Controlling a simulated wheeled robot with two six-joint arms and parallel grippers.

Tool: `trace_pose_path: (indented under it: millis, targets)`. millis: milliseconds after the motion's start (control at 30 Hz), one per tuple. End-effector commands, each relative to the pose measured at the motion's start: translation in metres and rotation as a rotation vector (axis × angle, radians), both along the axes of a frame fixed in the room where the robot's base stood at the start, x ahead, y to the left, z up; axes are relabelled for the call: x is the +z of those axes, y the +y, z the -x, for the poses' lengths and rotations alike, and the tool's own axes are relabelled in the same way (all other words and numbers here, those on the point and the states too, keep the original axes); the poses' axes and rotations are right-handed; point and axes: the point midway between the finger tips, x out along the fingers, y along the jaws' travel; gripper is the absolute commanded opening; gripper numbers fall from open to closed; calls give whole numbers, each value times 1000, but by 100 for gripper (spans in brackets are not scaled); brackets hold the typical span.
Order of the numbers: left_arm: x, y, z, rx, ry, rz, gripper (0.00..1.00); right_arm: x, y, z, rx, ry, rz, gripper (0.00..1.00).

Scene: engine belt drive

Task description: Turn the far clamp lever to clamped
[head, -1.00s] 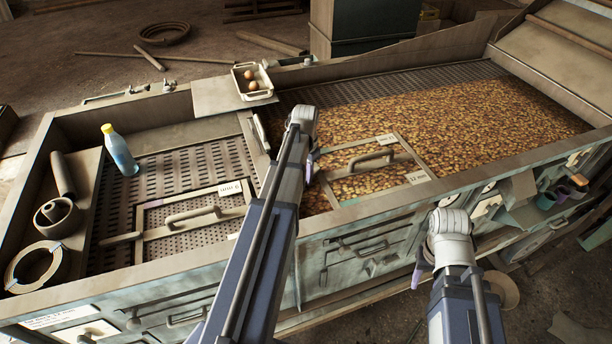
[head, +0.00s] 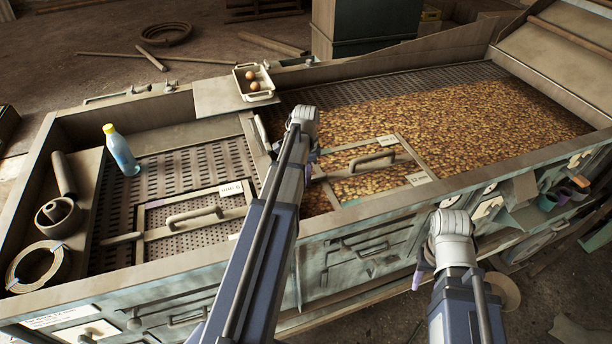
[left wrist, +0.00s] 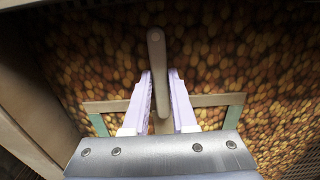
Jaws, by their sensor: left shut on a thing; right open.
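A lever (left wrist: 156,62), a tan bar with a rounded end, stands out over the brown grain-like bed in the left wrist view. My left gripper (left wrist: 160,100) is shut on it, one pale purple finger on each side. In the head view my left gripper (head: 312,160) is at the left edge of the framed panel with a handle (head: 372,160), largely hidden behind my own wrist, so the lever's turn is hard to read there. My right gripper (head: 419,276) is open and empty, out in front of the bench's front side.
A second framed panel with a handle (head: 195,214) lies on the perforated deck at the left. A blue bottle (head: 121,152), a ring (head: 38,267) and a tray with brown balls (head: 255,97) sit around it. The bench's front rim (head: 150,270) runs below my left arm.

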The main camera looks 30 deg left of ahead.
Motion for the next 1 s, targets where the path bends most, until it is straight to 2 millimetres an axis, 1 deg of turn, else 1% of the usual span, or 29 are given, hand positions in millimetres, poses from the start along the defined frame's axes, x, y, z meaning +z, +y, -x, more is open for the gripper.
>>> trace_pose_path:
  millis: [400, 433, 667, 1000]
  targets:
    - [0, 0, 0, -4, 1, 0, 0, 0, 0, 0, 0, 0, 0, 50]
    - [0, 0, 0, -4, 1, 0, 28, 0, 0, 0, 0, 0, 0, 50]
    - [0, 0, 0, -3, 0, 0, 54, 0, 0, 0, 0, 0, 0, 50]
    - [2, 0, 0, -3, 0, 0, 55, 2, 0, 0, 0, 0, 0, 50]
